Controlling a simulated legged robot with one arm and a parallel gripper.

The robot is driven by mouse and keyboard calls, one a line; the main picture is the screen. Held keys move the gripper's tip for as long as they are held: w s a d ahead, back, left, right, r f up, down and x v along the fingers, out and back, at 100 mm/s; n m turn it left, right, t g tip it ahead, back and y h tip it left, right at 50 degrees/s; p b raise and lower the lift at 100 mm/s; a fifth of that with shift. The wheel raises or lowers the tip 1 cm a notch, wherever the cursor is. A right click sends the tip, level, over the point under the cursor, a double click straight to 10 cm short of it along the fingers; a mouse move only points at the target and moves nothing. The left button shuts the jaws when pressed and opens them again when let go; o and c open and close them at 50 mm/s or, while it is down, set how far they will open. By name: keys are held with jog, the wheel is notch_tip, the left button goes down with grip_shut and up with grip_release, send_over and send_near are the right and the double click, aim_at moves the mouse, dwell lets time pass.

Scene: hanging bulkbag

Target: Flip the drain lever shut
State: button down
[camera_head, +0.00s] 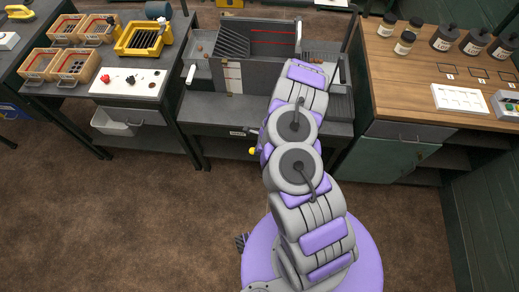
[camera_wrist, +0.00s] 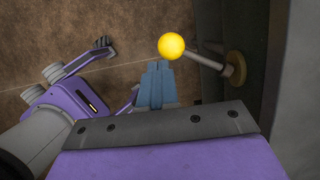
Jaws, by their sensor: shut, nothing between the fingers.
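The drain lever is a grey rod with a yellow ball knob (camera_wrist: 171,46) at its end, and it joins a round brass-coloured mount (camera_wrist: 237,69) on a dark surface at the right of the wrist view. In the head view the yellow knob (camera_head: 253,151) shows just left of my arm, at the front of the middle bench. My gripper (camera_wrist: 158,66) is shut and empty. Its blue-grey fingertips are just below the knob in the wrist view; I cannot tell whether they touch it. In the head view my arm hides the gripper and most of the lever.
The middle bench (camera_head: 205,128) carries a grey tank (camera_head: 230,75) with red lines inside. A wooden counter (camera_head: 400,75) with bottles stands right. The brown floor in front is clear.

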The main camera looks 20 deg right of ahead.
jog(key=p+v, duration=0.5)
jog(key=v, duration=0.3)
jog(key=shift+s+r+p, duration=0.35)
jog(key=shift+d+r, duration=0.1)
jog(key=shift+d, duration=0.15)
jog(key=w+a+r+n+y, duration=0.2)
jog(key=w+a+r+n, duration=0.15)
jog(key=a+r, duration=0.45)
jog(key=s+a+r+n+y, duration=0.1)
jog(key=s+a+r+n, duration=0.15)
jog(key=r, duration=0.55)
jog(key=s+a+r+n, duration=0.15)
jog(key=r+n, duration=0.25)
jog(key=r, duration=0.4)
jog(key=s+a+r+n+y, duration=0.1)
jog(key=s+a+r+n, duration=0.15)
jog(key=r, duration=0.55)
jog(key=s+d+r+n+g+h, duration=0.25)
jog(key=s+r+n, duration=0.45)
jog(key=s+r, duration=0.4)
jog(key=s+d+r+n+h, duration=0.1)
jog(key=s+d, duration=0.3)
jog(key=s, duration=0.4)
jog(key=s+d+r+n+h, duration=0.2)
jog(key=s+d, duration=0.3)
jog(key=s, duration=0.3)
jog(key=shift+s+r+g+h, duration=0.35)
jog(key=shift+r+h, duration=0.15)
jog(key=shift+h, duration=0.35)
